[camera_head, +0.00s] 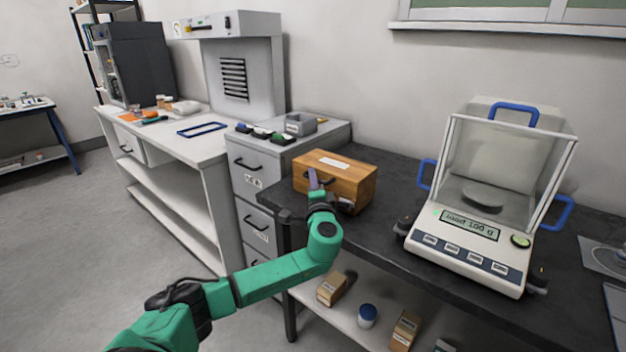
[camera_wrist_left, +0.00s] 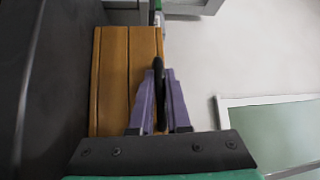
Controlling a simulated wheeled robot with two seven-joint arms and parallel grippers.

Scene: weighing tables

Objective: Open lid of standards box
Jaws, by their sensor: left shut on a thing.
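The wooden standards box (camera_head: 350,182) stands on the dark table left of the balance, with a white label on its top. Its lid looks closed. My left gripper (camera_head: 316,182) is at the front face of the box. In the left wrist view, the purple fingers of this gripper (camera_wrist_left: 160,85) are shut on the black handle (camera_wrist_left: 158,70), with the wooden slats of the box (camera_wrist_left: 112,80) beside it. The arm partly hides the front of the box. My right gripper is not in view.
A balance (camera_head: 470,225) with a glass shield and a display reading "load 100 g" stands on the dark table (camera_head: 385,165) right of the box. A drawer cabinet (camera_head: 262,175) with small items on top adjoins at left. Small boxes and a jar (camera_head: 367,315) sit on the shelf below.

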